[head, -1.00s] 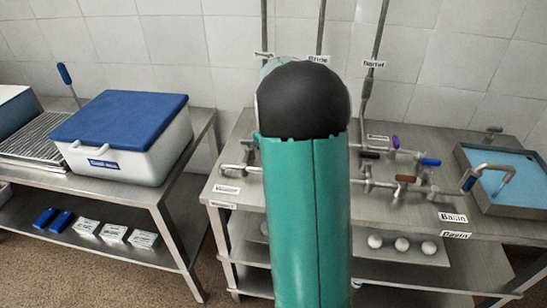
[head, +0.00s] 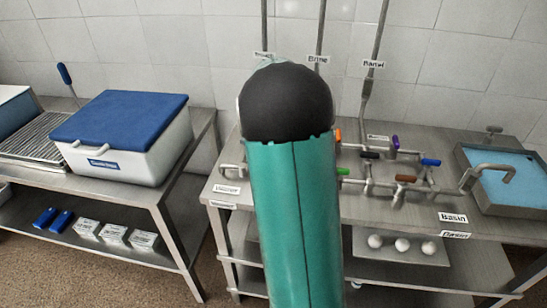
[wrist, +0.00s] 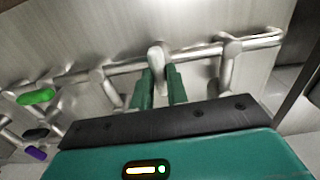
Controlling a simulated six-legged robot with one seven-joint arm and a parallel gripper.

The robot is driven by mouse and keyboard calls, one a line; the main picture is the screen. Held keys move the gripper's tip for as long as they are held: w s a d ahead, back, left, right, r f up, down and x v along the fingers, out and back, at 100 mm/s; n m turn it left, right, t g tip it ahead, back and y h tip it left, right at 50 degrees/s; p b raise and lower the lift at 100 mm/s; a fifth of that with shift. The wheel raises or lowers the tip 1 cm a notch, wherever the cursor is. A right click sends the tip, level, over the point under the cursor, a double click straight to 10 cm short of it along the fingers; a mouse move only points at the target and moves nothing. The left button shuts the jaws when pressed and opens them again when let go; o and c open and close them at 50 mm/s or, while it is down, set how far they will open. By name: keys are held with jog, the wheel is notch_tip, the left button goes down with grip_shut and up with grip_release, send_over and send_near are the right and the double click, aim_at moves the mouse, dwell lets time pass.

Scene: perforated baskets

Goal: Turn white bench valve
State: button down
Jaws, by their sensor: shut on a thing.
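The white valve handle (wrist: 156,57) sits on a metal pipe in the wrist view, between the two green fingers of my gripper (wrist: 161,82). My gripper is shut on this handle. The metal bench (head: 400,212) carries the pipework.
Other valve handles stand close by: green (wrist: 36,97), black (wrist: 36,134) and purple (wrist: 36,153). Brown (head: 405,179), blue (head: 430,162) and orange (head: 338,135) handles show in the head view. A basin (head: 500,208) stands right, a cooler (head: 150,152) left.

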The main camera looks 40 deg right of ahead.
jog(key=shift+r, duration=0.1)
dwell(0.3)
jog(key=c, duration=1.4)
grip_release()
notch_tip(320, 180, up, 14)
jog(key=shift+f, duration=0.15)
